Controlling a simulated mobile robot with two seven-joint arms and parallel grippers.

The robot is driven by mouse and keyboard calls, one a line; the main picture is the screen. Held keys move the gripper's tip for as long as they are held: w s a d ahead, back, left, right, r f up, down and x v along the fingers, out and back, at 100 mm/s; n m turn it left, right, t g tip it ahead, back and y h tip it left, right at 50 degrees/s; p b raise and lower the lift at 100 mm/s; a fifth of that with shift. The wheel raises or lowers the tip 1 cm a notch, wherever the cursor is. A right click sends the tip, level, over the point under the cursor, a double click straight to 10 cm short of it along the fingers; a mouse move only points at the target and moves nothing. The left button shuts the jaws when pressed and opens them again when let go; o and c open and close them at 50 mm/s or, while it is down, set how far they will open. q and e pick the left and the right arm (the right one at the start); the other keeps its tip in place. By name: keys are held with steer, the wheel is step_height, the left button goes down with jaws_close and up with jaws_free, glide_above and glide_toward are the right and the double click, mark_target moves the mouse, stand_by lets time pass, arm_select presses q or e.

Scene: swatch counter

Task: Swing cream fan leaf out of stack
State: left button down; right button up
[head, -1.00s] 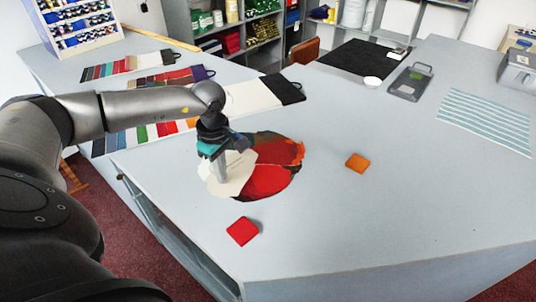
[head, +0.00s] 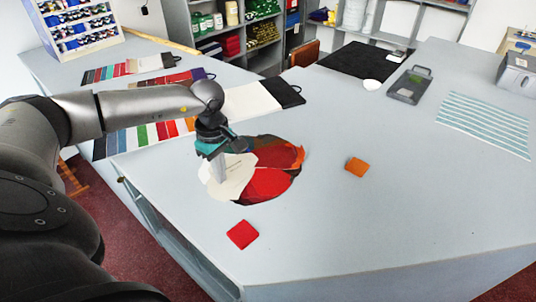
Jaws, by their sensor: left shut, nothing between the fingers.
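The fan (head: 275,178) lies spread on the grey counter in the middle of the head view, with red, dark and orange leaves. Its cream leaf (head: 237,175) is at the left side of the fan, beside the red leaves. My left gripper (head: 217,165) reaches down from the left over the cream leaf. Its fingers are shut with nothing between them, and their tips are at or just above the leaf; I cannot tell if they touch it. The gripper hides part of the fan's upper left. My right gripper is not in view.
A red square (head: 243,234) lies near the front edge and an orange square (head: 357,167) to the right. A clipboard-like grey tray (head: 408,87), a small white dish (head: 372,84) and a striped cloth (head: 486,122) lie farther back.

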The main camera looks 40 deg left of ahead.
arm_select(q)
step_height(320, 180, up, 7)
steer(key=p, duration=0.4)
steer(key=shift+f, duration=0.15)
